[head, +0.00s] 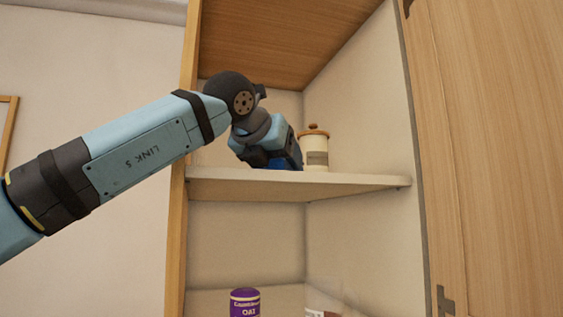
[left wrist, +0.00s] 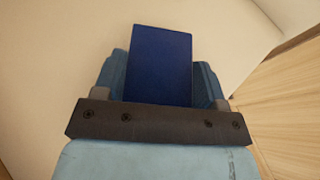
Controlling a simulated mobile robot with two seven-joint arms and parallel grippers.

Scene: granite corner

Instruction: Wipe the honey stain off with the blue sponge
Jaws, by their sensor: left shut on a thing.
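The blue sponge (left wrist: 158,66) stands out between the two fingers of my left gripper (left wrist: 160,80) in the left wrist view. The gripper is shut on it. In the head view my left gripper (head: 285,152) is inside the open cupboard, just above the middle shelf (head: 250,178). Only a small dark blue part of the sponge (head: 280,162) shows there, low by the shelf; I cannot tell whether it touches the shelf. No honey stain is visible; the shelf's top is seen edge-on from below. My right gripper is not in view.
A cream jar with a brown lid (head: 315,150) stands on the shelf just right of my left gripper. A purple can (head: 245,302) stands in the compartment below. The cupboard's left side panel (head: 178,240) is close to my arm. A wooden door (head: 490,150) is at right.

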